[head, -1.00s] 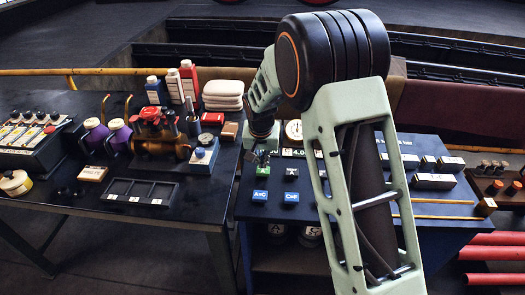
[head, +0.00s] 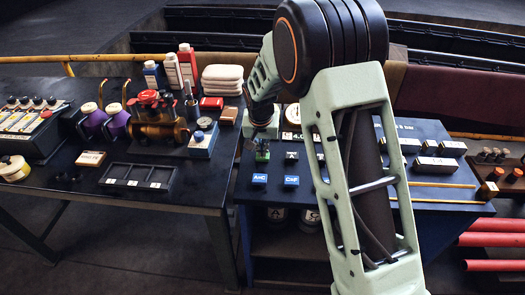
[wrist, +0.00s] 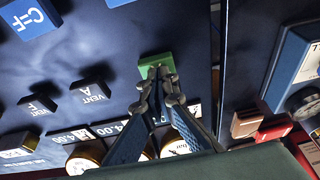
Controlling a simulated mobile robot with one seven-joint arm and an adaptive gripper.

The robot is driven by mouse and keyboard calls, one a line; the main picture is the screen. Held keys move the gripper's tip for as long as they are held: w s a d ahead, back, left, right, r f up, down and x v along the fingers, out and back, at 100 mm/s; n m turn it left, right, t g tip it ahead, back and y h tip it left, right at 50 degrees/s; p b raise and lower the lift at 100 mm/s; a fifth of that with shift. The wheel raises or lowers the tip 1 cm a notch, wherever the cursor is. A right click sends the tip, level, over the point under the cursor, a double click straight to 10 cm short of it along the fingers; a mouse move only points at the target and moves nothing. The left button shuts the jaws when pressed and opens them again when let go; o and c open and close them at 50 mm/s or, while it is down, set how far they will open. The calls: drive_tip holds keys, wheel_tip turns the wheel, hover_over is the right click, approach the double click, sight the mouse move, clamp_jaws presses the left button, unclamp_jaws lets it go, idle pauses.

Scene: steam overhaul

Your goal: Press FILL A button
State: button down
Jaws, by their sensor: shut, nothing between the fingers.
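A green button (wrist: 155,66) stands on the dark blue panel; its lettering is not readable. It also shows in the head view (head: 262,156), at the panel's left edge behind the blue A=C button (head: 259,179). My gripper (wrist: 157,84) is shut and empty, its fingertips at the green button and overlapping its near edge in the wrist view. I cannot tell whether they touch it. In the head view my gripper (head: 262,143) is small and sits just above the button. A black VENT A button (wrist: 90,89) is beside the green one.
The blue C=F button (wrist: 30,18) and another black button (wrist: 37,104) are on the same panel. Round gauges (wrist: 86,157) lie behind the fingers. A neighbouring table (head: 75,215) holds a black tray (head: 138,177), a brass valve piece (head: 155,127) and bottles. A gap separates table and panel.

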sight(261, 166)
drive_tip(key=shift+s+d+f, duration=0.1)
drive_tip(key=shift+s+f, duration=0.2)
drive_tip(key=shift+f, duration=0.15)
drive_tip(key=shift+w+r+p, duration=0.1)
drive_tip(key=shift+r+p, duration=0.2)
drive_tip(key=shift+r, duration=0.15)
drive_tip(key=r+p, duration=0.1)
drive_tip(key=r, duration=0.2)
drive_tip(key=shift+w+r+p, duration=0.2)
drive_tip(key=shift+r+p, duration=0.05)
drive_tip(key=shift+p, duration=0.15)
drive_tip(key=b+v, duration=0.1)
drive_tip(key=v, duration=0.9)
drive_tip(key=shift+r, duration=0.25)
